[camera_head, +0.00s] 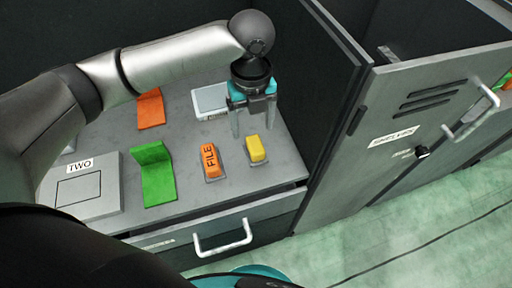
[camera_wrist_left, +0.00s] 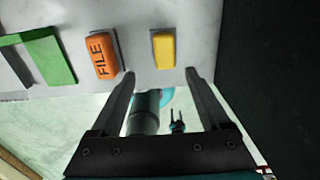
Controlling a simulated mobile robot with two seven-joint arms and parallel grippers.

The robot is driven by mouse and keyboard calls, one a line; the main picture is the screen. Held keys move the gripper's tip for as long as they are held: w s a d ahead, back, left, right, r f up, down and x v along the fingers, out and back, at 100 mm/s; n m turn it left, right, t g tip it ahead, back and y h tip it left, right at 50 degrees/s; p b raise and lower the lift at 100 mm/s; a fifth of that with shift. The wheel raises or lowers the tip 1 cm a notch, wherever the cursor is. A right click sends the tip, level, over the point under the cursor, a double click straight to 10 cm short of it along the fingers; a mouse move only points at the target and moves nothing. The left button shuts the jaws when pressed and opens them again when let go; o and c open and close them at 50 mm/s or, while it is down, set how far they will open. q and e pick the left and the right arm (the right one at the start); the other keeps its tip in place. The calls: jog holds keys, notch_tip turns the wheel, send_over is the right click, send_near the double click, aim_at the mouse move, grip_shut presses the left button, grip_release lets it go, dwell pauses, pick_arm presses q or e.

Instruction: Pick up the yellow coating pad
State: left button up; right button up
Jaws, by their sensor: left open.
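The yellow coating pad (camera_head: 256,148) is a small yellow block on a grey base, on the grey cabinet top near its front right. It also shows in the left wrist view (camera_wrist_left: 164,48), upper middle, ahead of the fingers and between their lines. My left gripper (camera_head: 253,128) is open and empty, its two fingers pointing down above and just behind the pad in the head view. In the left wrist view the gripper (camera_wrist_left: 160,73) has its fingertips apart, not around the pad.
An orange FILE block (camera_head: 210,159) sits left of the pad. A green bracket (camera_head: 155,173), an orange bracket (camera_head: 150,108) and a plate marked TWO (camera_head: 84,188) lie farther left. A white-topped box (camera_head: 210,101) lies behind. A tall grey cabinet panel (camera_head: 335,128) stands close right.

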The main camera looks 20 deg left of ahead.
aim_at(255, 144)
pick_arm(q)
notch_tip(255, 144, down, 3)
jog(key=shift+f+b, duration=0.15)
jog(key=shift+b, duration=0.15)
jog(key=shift+f, duration=0.5)
jog(key=shift+w+f, duration=0.15)
jog(key=shift+f, duration=0.2)
jog(key=f, duration=0.1)
jog(key=f+b, duration=0.2)
jog(key=shift+w+d+f, duration=0.2)
jog(key=shift+w+f, duration=0.15)
jog(key=shift+f, duration=0.4)
pick_arm(e)
jog(key=w+f, duration=0.1)
jog(key=f, duration=0.1)
jog(key=shift+w+a+f, duration=0.1)
jog(key=shift+w+f, duration=0.3)
pick_arm(q)
jog(key=shift+c, duration=1.4)
grip_shut()
pick_arm(e)
jog(key=shift+s, duration=0.2)
